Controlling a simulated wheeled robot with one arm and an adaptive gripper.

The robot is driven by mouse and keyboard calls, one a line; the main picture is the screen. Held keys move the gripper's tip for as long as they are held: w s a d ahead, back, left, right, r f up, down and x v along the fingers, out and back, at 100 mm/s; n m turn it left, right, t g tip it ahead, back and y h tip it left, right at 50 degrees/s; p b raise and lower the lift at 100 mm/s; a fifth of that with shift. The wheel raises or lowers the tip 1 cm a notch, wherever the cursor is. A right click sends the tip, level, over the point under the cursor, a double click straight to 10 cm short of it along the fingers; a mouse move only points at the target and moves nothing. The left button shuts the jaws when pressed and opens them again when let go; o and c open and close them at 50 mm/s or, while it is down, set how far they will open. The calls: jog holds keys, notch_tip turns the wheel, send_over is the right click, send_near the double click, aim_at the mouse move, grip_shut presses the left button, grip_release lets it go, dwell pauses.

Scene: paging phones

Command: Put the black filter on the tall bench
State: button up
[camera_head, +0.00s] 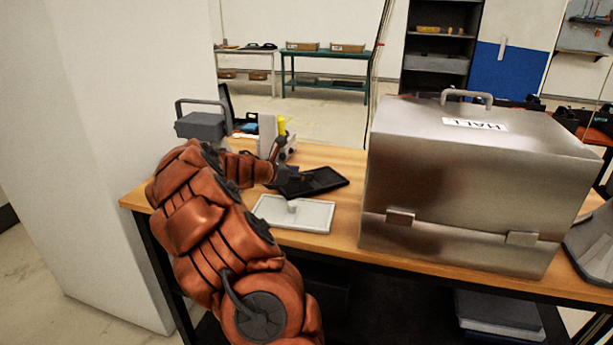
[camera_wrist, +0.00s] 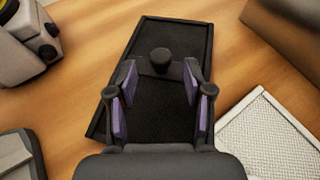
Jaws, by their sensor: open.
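The black filter (camera_head: 318,183), a flat dark tray-like panel, lies on the wooden bench (camera_head: 345,158) in front of me. In the wrist view the filter (camera_wrist: 176,36) shows a raised rim and a round black knob (camera_wrist: 161,57) on a crossbar. My gripper (camera_wrist: 160,78) is open above the filter, its purple-padded fingers on either side of the knob's line, with the knob near the fingertips. It also shows in the head view (camera_head: 284,176) at the filter's left end. At the back stand a green bench (camera_head: 325,54) and a lighter bench (camera_head: 245,50); which one is tall is unclear.
A white filter (camera_head: 305,217) lies close in front of the black one. A big metal case (camera_head: 470,170) labelled HALL stands to the right. A grey handled box (camera_head: 201,124) and a grey-white device with a yellow part (camera_head: 277,136) stand behind my arm. A white wall is left.

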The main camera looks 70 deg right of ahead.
jog(key=v, duration=0.6)
jog(key=shift+w+a+r+b, duration=0.1)
jog(key=shift+a+b, duration=0.05)
jog(key=shift+b, duration=0.2)
jog(key=shift+w+a+r, duration=0.15)
jog(key=shift+a+r, duration=0.05)
jog(key=shift+a, duration=0.3)
jog(key=shift+a+r, duration=0.1)
jog(key=shift+a, duration=0.15)
jog(key=s+a+f+m+t+y, duration=0.1)
jog(key=s+a+m+y, duration=0.3)
jog(key=a, duration=1.4)
jog(key=s+a+f+m+t+y, duration=0.1)
jog(key=s+a+f+m+y, duration=0.2)
jog(key=a, duration=1.6)
jog(key=s+a+f+m+t+y, duration=0.1)
jog(key=s+a+f+m+y, duration=0.2)
jog(key=a, duration=1.6)
jog(key=s+m+y, duration=0.2)
jog(key=s+m, duration=0.1)
jog(key=s, duration=0.2)
jog(key=shift+t, duration=0.4)
jog(key=shift+s, duration=0.1)
